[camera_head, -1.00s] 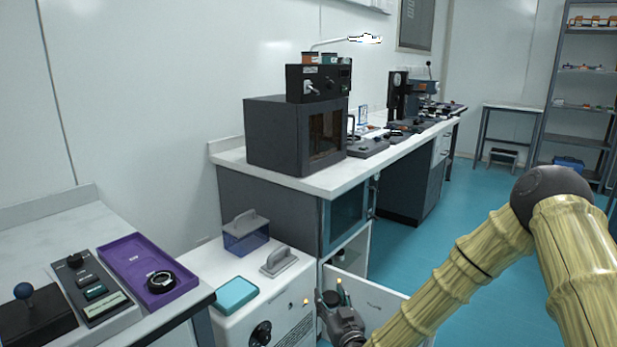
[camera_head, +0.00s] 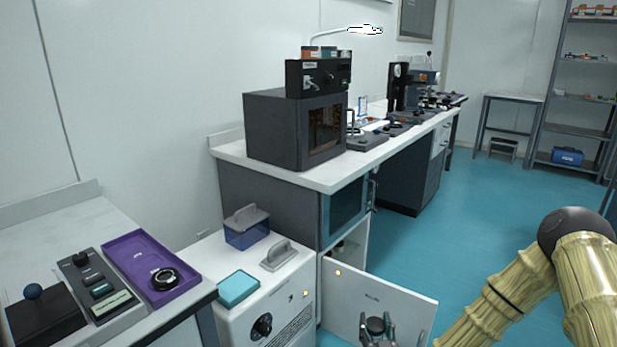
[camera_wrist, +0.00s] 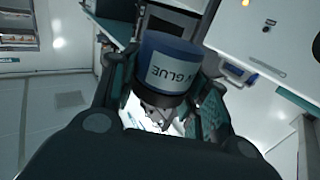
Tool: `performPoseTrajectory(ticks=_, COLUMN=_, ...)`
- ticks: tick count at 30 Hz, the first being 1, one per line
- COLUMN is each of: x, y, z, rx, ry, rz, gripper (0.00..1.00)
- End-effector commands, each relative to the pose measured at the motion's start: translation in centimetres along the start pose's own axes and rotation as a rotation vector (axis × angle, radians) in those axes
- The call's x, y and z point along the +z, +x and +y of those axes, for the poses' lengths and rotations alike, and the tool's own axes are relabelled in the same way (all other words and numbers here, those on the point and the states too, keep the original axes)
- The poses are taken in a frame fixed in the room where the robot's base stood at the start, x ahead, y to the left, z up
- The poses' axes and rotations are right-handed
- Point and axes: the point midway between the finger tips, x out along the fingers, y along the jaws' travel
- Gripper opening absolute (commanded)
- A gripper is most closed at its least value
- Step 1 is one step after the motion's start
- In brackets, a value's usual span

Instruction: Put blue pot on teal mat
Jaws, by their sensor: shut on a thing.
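The blue pot (camera_wrist: 168,65), a short cylinder with a dark blue cap and a label reading "GLUE", is between the fingers of my gripper (camera_wrist: 165,98) in the wrist view. My gripper (camera_head: 377,335) is shut on it. The teal mat (camera_head: 238,289) lies flat and bare on the white unit's top, to the left of and higher in the picture than my gripper.
On the white unit (camera_head: 262,311), a grey handled block (camera_head: 280,257) and a blue lidded box (camera_head: 247,229) stand behind the mat. The open door (camera_head: 400,300) juts out beside it. A purple tray (camera_head: 148,268) is on the left table.

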Motion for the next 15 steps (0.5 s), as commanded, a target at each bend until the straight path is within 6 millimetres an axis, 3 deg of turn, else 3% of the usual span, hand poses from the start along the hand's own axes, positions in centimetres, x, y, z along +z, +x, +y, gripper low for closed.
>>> performPoseTrajectory(ticks=1, x=-1.9, y=-0.2, z=0.0, rx=0.000, ry=0.001, rz=0.000, gripper=0.17)
performPoseTrajectory(ticks=15, x=-10.5, y=-2.3, z=0.0, rx=-0.001, ry=0.001, rz=-0.001, gripper=0.17)
